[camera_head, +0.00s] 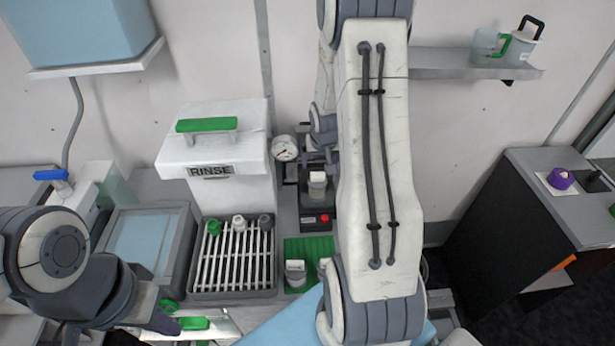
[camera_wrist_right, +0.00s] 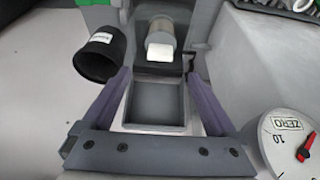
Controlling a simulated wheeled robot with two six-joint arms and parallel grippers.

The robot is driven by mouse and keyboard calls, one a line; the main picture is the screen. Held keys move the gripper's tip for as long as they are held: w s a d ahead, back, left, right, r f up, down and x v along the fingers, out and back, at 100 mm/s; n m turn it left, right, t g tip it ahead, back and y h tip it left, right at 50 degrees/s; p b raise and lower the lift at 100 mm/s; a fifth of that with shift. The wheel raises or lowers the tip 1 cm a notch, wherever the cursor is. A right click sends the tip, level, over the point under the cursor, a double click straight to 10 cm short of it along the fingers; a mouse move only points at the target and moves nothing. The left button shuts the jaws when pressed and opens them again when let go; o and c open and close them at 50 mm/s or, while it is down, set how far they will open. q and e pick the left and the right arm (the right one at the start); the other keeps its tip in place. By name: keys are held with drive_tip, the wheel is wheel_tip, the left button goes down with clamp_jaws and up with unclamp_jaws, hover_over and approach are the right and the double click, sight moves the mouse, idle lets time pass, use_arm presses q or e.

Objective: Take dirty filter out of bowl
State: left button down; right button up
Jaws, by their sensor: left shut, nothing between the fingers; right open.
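In the right wrist view, a grey-brown cylinder with a white end (camera_wrist_right: 160,40) sits in a dark holder beyond my right gripper (camera_wrist_right: 157,76). I cannot tell whether it is the dirty filter. A black cup (camera_wrist_right: 98,52) with a white label, possibly the bowl, lies tilted to the left; its inside is dark. My right gripper is open, its purple fingers apart with nothing visibly held. In the head view my right arm hides that gripper. My left gripper (camera_head: 165,322) is low at the left, shut and empty, near a green-marked item (camera_head: 195,323).
A grey rectangular recess (camera_wrist_right: 155,100) lies below the right fingers, and a ZERO dial (camera_wrist_right: 288,145) is at right. The head view shows a RINSE box (camera_head: 215,155), a slatted rack (camera_head: 235,275), a blue-bottomed tray (camera_head: 145,240) and a green mat (camera_head: 310,247).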

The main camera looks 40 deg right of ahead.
sight(318, 173)
drive_tip(key=b+x, duration=0.2)
drive_tip(key=x, duration=0.2)
drive_tip(key=shift+w+f, duration=0.15)
drive_tip(key=shift+f, duration=0.1)
drive_tip(key=shift+w+d+f+b, duration=0.15)
drive_tip(key=shift+w+f+b, duration=0.05)
drive_tip(key=shift+f+b, duration=0.25)
drive_tip(key=b+x, duration=0.2)
drive_tip(key=x, duration=0.1)
drive_tip(key=shift+f, duration=0.35)
drive_tip(key=shift+w+d+f, duration=0.2)
drive_tip(key=shift+f, duration=0.3)
clamp_jaws()
